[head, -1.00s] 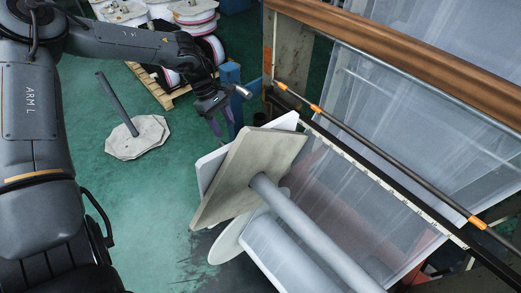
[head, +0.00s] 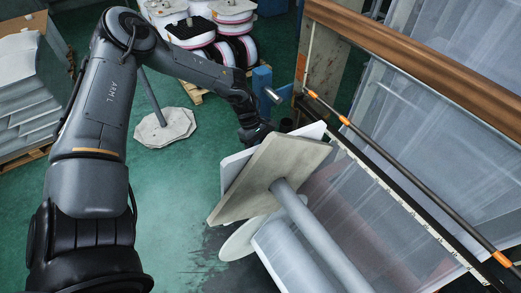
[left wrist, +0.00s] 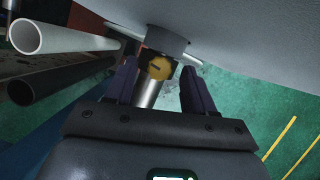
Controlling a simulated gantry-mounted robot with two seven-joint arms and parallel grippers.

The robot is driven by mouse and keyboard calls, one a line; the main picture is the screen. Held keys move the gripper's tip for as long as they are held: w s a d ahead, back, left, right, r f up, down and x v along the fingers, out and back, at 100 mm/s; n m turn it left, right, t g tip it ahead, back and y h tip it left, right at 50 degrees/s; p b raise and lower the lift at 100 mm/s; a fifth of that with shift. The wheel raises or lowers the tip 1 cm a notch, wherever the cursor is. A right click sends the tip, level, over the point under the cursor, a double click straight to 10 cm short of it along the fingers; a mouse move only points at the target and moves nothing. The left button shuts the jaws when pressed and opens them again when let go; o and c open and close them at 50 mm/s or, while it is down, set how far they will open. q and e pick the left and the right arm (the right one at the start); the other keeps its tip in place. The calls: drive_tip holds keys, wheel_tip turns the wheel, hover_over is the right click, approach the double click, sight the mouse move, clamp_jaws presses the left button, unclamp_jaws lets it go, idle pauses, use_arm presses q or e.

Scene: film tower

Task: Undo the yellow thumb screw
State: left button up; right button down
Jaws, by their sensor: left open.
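The yellow thumb screw (left wrist: 159,68) shows in the left wrist view, set in a dark collar (left wrist: 165,42) on a metal shaft (left wrist: 148,93). My left gripper (left wrist: 159,70) is open, with one dark finger on each side of the screw and visible space between. In the head view my left gripper (head: 257,134) is down beside the far edge of the pale plate (head: 265,178) at the roll's end; its fingertips and the screw are hidden there. My right gripper is in neither view.
A grey tube (head: 320,240) runs from the plate above the film roll (head: 287,262). In the left wrist view two pipes (left wrist: 60,36) lie close on the left and a large grey surface (left wrist: 255,30) fills the upper right. A blue post (head: 262,80) stands behind the gripper.

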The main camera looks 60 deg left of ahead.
use_arm(q)
drive_tip(key=shift+f, duration=0.2)
drive_tip(key=shift+c, duration=0.2)
clamp_jaws()
